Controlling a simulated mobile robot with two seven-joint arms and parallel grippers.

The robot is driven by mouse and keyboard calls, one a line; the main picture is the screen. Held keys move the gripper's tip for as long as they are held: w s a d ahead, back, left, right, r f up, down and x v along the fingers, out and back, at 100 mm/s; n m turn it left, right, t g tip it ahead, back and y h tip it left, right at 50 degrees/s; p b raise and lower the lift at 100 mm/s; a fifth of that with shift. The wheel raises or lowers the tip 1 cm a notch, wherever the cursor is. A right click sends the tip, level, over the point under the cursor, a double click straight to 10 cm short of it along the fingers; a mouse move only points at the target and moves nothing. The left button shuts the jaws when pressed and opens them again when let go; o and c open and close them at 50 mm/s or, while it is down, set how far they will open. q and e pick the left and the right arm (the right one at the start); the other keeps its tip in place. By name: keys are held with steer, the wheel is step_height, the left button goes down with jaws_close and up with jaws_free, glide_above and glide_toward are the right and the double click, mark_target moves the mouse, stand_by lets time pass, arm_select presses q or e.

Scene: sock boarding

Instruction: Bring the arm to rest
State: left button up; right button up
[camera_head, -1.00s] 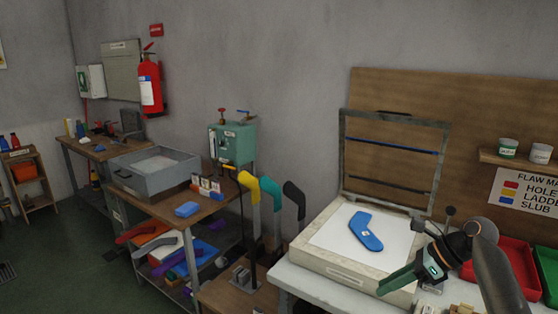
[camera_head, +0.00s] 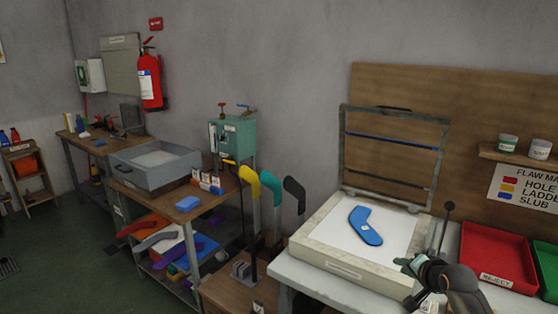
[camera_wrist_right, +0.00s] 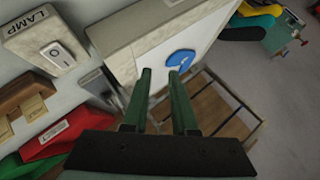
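My right gripper (camera_head: 408,265) is at the front right corner of the light box in the head view. In the right wrist view its two green fingers (camera_wrist_right: 162,95) stand apart with nothing between them, so it is open. Beyond the fingertips, a blue sock shape (camera_wrist_right: 181,59) lies on the box's white top. In the head view the blue sock shape (camera_head: 365,226) lies flat on the pale light box (camera_head: 340,262), apart from the gripper. My left gripper is in neither view.
A red REJECT tray (camera_head: 497,262) and a green tray (camera_head: 546,262) lie right of my right arm. A metal frame (camera_head: 393,150) stands raised behind the box. Yellow, teal and black boards (camera_head: 271,184) stand upright to the left. A lamp switch (camera_wrist_right: 57,54) is beside the box.

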steer(key=w+d+r+n+t+h, duration=0.35)
steer(key=r+n+t, duration=0.25)
steer(key=r+n, duration=0.45)
steer(key=s+a+f+n+g+y, duration=0.1)
steer(key=s+a+f+g+y, duration=0.1)
steer(key=s+a+f, duration=0.65)
steer(key=s+a+f+n+g+y, duration=0.25)
steer(key=s+f, duration=0.75)
steer(key=f, duration=0.5)
steer(key=s+a+f+g, duration=0.1)
steer(key=s+a+f, duration=0.1)
steer(key=s, duration=0.5)
steer(key=s+a+f+m+g, duration=0.1)
steer(key=s+a+f, duration=0.2)
steer(key=s, duration=0.5)
steer(key=s+a+f+m+g, duration=0.1)
steer(key=s+a+f, duration=0.2)
steer(key=s, duration=0.4)
steer(key=shift+s+f+y, duration=0.25)
steer(key=shift+f+y, duration=0.05)
steer(key=shift+f, duration=0.15)
